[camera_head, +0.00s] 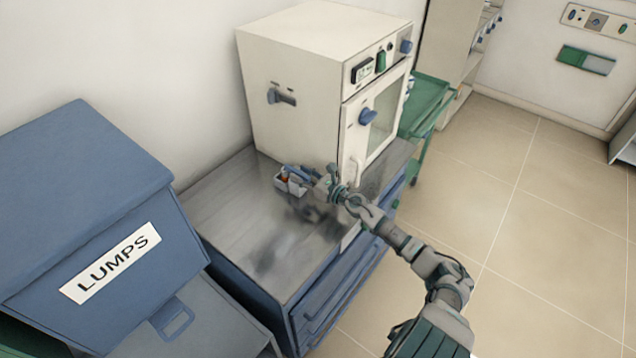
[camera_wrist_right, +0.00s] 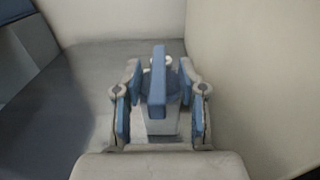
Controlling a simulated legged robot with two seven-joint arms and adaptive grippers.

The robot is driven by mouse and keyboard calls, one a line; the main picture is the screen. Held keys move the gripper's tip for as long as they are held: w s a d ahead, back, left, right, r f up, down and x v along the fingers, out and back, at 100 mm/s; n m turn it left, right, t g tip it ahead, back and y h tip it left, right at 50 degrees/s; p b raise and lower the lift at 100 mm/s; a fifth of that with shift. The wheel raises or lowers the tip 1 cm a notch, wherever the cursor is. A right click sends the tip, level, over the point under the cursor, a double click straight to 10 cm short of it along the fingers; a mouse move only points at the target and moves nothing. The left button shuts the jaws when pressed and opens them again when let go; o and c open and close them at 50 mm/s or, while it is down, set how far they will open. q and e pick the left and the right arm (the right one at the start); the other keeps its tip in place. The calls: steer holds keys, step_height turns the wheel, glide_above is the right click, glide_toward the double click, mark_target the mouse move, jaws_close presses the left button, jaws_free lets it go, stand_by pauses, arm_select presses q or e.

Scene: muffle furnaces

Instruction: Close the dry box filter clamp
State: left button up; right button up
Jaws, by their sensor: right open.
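The dry box (camera_head: 305,75) is a cream cabinet with a windowed door, standing at the back of a metal-topped bench. My right gripper (camera_head: 316,184) is low in front of it, over the bench top, beside a small pale holder (camera_head: 290,186) with blue and red parts. In the right wrist view my open right gripper (camera_wrist_right: 160,78) has a finger on each side of a blue upright lever (camera_wrist_right: 158,80) on a pale body (camera_wrist_right: 162,122). I take this for the filter clamp, but cannot be sure. Contact cannot be told. My left gripper is out of view.
A blue bin marked LUMPS (camera_head: 80,215) stands at the left. The bench top (camera_head: 245,215) is clear toward the front left. A green cart (camera_head: 430,100) stands behind the dry box's right side. Open tiled floor (camera_head: 530,200) lies to the right.

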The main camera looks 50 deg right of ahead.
steer(key=s, duration=0.6)
steer(key=s+d, duration=0.1)
steer(key=s, duration=0.3)
steer(key=shift+f, duration=0.1)
stand_by(0.4)
